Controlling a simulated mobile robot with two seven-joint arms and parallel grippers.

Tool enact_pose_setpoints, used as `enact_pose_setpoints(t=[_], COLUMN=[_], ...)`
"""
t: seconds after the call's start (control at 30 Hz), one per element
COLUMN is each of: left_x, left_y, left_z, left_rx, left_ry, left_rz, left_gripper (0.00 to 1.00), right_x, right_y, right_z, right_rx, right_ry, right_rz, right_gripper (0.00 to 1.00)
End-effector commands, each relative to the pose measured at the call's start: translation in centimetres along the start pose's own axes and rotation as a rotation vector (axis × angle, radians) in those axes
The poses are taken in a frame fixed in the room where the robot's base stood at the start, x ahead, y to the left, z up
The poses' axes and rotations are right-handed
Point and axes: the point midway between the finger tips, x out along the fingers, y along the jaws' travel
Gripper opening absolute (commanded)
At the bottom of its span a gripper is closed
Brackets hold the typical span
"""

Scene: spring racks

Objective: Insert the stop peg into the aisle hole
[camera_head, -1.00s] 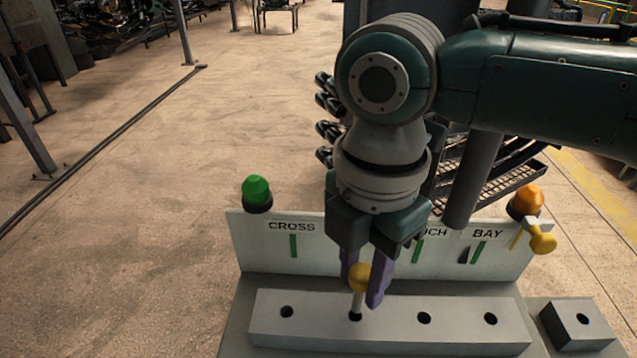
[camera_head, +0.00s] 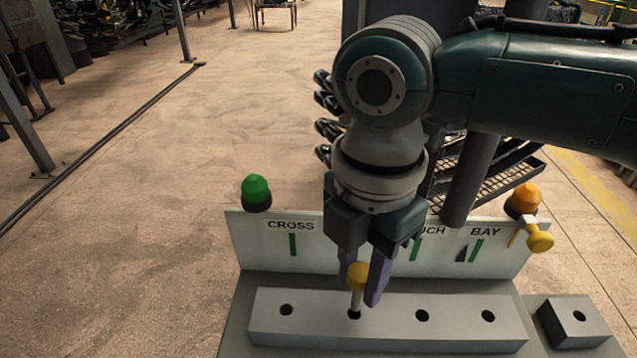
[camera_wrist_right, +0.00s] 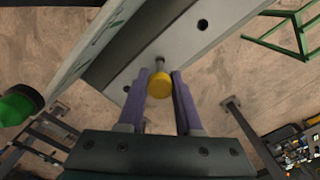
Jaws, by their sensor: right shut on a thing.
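The stop peg has a yellow knob (camera_head: 358,275) and a pale shank. It stands about upright over the second hole from the left in a long grey block (camera_head: 388,333). The shank's lower end meets that hole's mouth; how deep it sits I cannot tell. My right gripper (camera_head: 362,284) points down from above, its purple fingers shut on the peg at the knob. The wrist view also shows the knob (camera_wrist_right: 159,86) between the fingertips (camera_wrist_right: 160,76). The gripper hides the label behind the second hole. My left gripper is not in view.
A white label board (camera_head: 262,245) stands behind the block, reading CROSS and BAY, with another label partly covered. A green lamp (camera_head: 256,192) and an orange lamp (camera_head: 525,199) top its ends. A yellow-knobbed part (camera_head: 539,238) hangs at right. A small dark-sided block (camera_head: 578,325) has one hole.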

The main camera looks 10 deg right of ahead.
Motion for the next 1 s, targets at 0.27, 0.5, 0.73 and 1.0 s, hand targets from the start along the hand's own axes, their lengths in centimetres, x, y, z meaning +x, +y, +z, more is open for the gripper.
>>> enact_pose_setpoints(t=[0.27, 0.5, 0.73, 1.0], left_x=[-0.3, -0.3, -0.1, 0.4], left_y=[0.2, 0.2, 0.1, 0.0], left_z=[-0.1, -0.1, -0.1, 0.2], left_rx=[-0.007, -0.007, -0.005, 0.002], left_ry=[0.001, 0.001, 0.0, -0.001], left_rz=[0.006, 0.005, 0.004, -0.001], left_gripper=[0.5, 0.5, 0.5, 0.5], right_x=[-0.1, 0.0, 0.2, 0.9], right_y=[0.0, 0.0, 0.0, 0.0], right_z=[0.0, 0.0, 0.0, 0.0], right_rx=[0.0, 0.0, 0.0, 0.0], right_ry=[0.001, 0.0, 0.0, 0.0], right_rz=[0.0, 0.001, 0.001, 0.001], right_gripper=[0.0, 0.0, 0.0, 0.0])
